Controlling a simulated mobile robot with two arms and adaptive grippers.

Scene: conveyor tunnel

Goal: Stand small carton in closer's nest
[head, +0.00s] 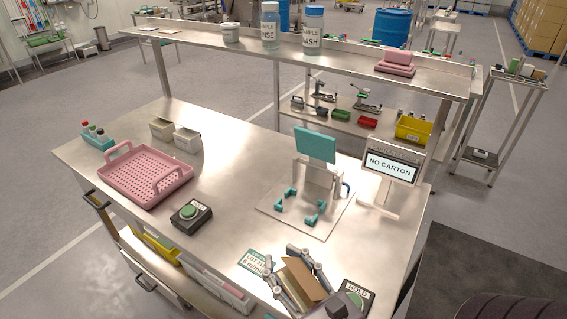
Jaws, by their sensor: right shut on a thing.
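The small carton (303,278) is brown, with an open-looking top, near the front edge of the steel table. My right gripper (283,262) is shut on it, one finger on each side. Whether the carton touches the table is hard to tell. The closer (316,146) stands farther back, with a teal head on a grey frame. Its nest (300,206) is a set of teal corner blocks on a flat plate, and it is empty. The carton is in front of the nest, apart from it. My left gripper is not in view.
A screen (392,167) reading "NO CARTON" stands right of the closer. A green-button box (191,214), a pink perforated tray (145,176) and white bins (187,138) are to the left. A HOLD box (355,297) and a printed card (256,262) flank the gripper.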

